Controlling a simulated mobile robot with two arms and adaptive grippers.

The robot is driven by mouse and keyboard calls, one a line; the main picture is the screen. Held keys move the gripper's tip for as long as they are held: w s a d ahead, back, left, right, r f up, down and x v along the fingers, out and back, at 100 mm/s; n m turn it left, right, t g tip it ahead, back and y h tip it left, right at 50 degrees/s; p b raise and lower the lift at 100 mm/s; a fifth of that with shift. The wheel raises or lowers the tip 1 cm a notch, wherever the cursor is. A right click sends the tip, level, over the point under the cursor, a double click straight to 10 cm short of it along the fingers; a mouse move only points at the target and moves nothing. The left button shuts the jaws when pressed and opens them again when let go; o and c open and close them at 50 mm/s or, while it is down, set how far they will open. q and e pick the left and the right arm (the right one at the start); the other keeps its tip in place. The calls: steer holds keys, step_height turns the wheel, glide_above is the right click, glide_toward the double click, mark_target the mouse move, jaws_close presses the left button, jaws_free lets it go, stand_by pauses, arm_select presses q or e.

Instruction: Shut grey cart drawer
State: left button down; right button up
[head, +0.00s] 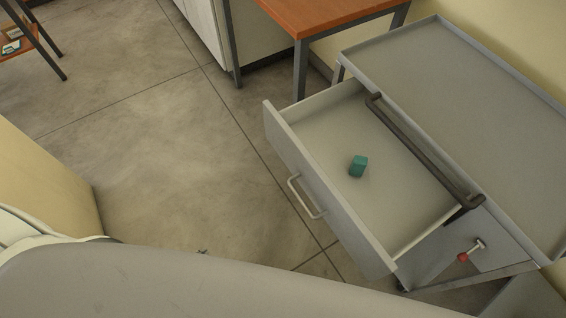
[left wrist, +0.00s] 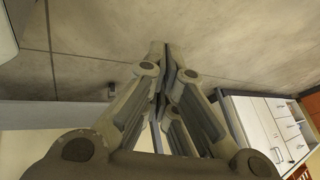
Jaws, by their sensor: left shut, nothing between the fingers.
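The grey cart (head: 465,95) stands at the right of the head view. Its drawer (head: 325,195) is pulled far out toward the lower left, with a bar handle (head: 307,197) on its front. A small teal block (head: 358,166) lies inside the drawer. My left gripper (left wrist: 167,62) is shut and empty in the left wrist view, with bare floor beyond its fingertips. In the head view my own arm covers the bottom and hides most of the gripper. My right gripper is not in view.
A dark rail (head: 420,150) runs along the cart's edge above the drawer. A red-tipped knob (head: 464,256) sticks out below the cart top. An orange-topped table (head: 335,12) stands behind the drawer. The floor (head: 170,150) left of the drawer is clear.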

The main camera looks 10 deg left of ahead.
mark_target(284, 148)
arm_select(q)
steer(key=w+a+r+m+t+h+b, duration=0.3)
steer(key=w+r+m+t+b, duration=0.4)
steer(key=w+r, duration=0.8)
steer(key=w+d+r+m+h+b, duration=0.1)
steer(key=d+r+m+h+b, duration=0.1)
steer(key=d+r+m+h, duration=0.45)
steer(key=d+r+m+h+b, duration=0.35)
steer(key=d+r+m, duration=0.45)
steer(key=r, duration=0.4)
steer(key=shift+n, duration=0.25)
steer(key=x, duration=1.1)
steer(key=shift+w+d+r, duration=0.1)
steer(key=shift+w+r, duration=0.1)
steer(key=shift+w, duration=0.25)
steer(key=shift+x, duration=0.85)
steer(key=shift+f, duration=0.1)
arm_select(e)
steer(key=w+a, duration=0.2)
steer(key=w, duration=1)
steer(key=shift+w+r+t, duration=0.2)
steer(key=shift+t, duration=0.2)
arm_select(q)
steer(key=shift+p, duration=0.3)
